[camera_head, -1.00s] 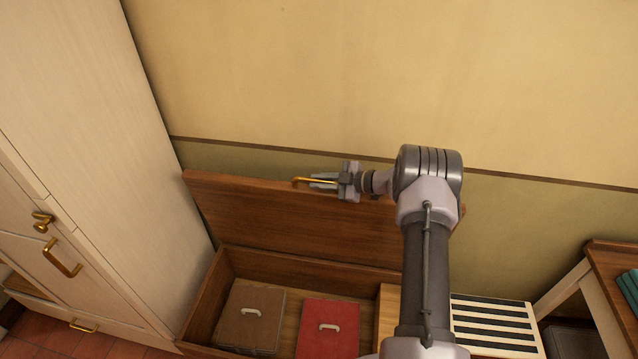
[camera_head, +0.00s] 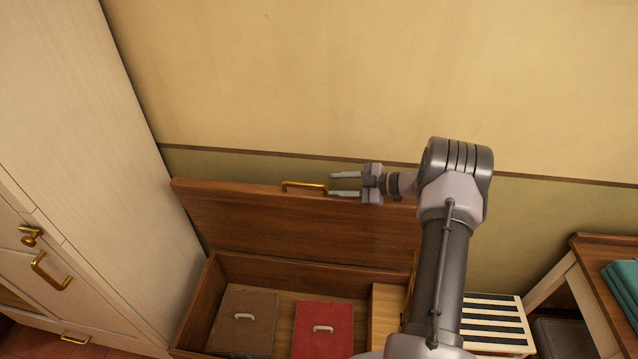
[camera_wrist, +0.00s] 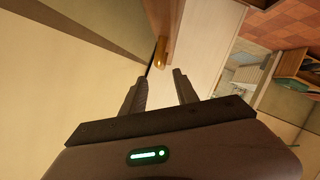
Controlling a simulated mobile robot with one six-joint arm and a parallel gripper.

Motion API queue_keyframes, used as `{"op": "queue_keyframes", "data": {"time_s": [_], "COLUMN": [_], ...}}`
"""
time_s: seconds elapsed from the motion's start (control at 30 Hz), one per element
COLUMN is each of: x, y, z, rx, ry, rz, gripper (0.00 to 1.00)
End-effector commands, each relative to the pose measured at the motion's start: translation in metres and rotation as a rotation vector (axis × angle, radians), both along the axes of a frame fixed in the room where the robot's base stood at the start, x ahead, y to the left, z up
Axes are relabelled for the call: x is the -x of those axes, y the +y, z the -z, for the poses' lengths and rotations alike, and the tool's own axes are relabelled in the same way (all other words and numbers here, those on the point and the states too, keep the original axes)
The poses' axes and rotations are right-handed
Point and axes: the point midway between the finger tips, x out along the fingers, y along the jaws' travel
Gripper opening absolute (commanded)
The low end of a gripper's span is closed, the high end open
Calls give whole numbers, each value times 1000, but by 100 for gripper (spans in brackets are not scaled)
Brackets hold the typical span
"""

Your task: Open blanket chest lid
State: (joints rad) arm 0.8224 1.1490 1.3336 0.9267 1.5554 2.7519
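The blanket chest's wooden lid (camera_head: 290,228) stands raised, leaning back near the wall, with the chest (camera_head: 300,268) open below it. A brass handle (camera_head: 304,187) sits at the lid's upper edge; it also shows in the wrist view (camera_wrist: 160,50). My gripper (camera_head: 332,184) is open and empty, just right of the handle, with its fingers pointing left. In the wrist view (camera_wrist: 157,82) a gap shows between the two fingers, and the handle lies beyond the tips. Part of the lid's right side is hidden behind my arm.
Inside the chest lie a brown folded item (camera_head: 243,322) and a red one (camera_head: 322,329), each with a pale handle. A pale wardrobe (camera_head: 75,160) stands close on the left. A slatted white-and-black piece (camera_head: 495,322) and a wooden table (camera_head: 610,255) stand on the right.

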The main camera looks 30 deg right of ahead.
Motion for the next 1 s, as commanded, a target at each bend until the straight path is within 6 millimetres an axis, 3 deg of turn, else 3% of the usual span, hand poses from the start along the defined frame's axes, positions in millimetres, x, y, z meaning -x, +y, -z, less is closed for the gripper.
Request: {"op": "queue_keyframes", "data": {"time_s": [0.2, 0.4, 1.0], "x": [35, 50, 52], "y": [-32, -45, -46], "z": [-16, -22, -23], "rx": [0, 1, 1], "ry": [1, 1, 1], "rz": [2, 0, 0], "gripper": [36, 36, 36]}}
